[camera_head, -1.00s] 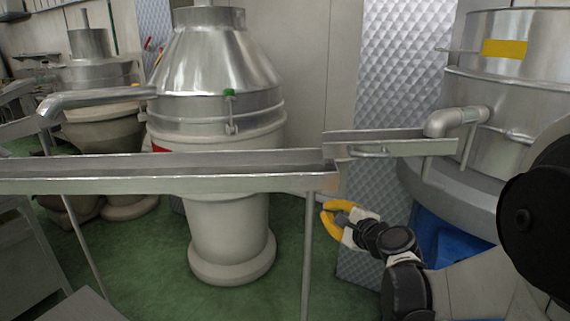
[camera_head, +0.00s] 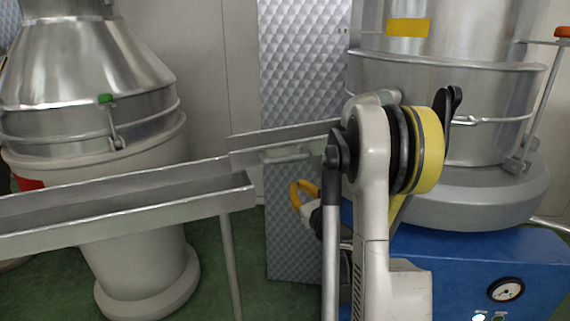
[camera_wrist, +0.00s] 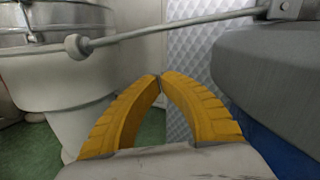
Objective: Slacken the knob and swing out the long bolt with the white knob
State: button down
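My gripper (camera_wrist: 160,78) has yellow fingers whose tips meet in the wrist view, with nothing visible between them. In the head view my gripper (camera_head: 297,190) is partly hidden behind my arm, below the short trough. A long thin metal rod with a pale rounded knob (camera_wrist: 77,46) crosses the upper wrist view, from the knob at left to a bracket (camera_wrist: 285,8) at upper right. It looks like the long bolt, apart from my fingers and beyond their tips. I cannot make out the white knob in the head view; my arm covers part of the right machine.
The right steel machine (camera_head: 450,90) stands on a grey ring above a blue cabinet (camera_head: 450,255) with a gauge. An orange knob (camera_head: 563,32) tops a rod at far right. A green-knobbed bolt (camera_head: 106,99) is on the left machine. A long trough (camera_head: 130,215) crosses at left.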

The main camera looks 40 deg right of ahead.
jog(key=w+d+r+b, duration=0.2)
jog(key=w+r, duration=0.2)
jog(key=w, duration=0.4)
jog(key=shift+d+r, duration=0.1)
jog(key=r, duration=0.1)
jog(key=r+p, duration=0.2)
jog(key=shift+w+a+r, duration=0.15)
jog(key=shift+a+r, duration=0.2)
jog(key=shift+f, duration=0.15)
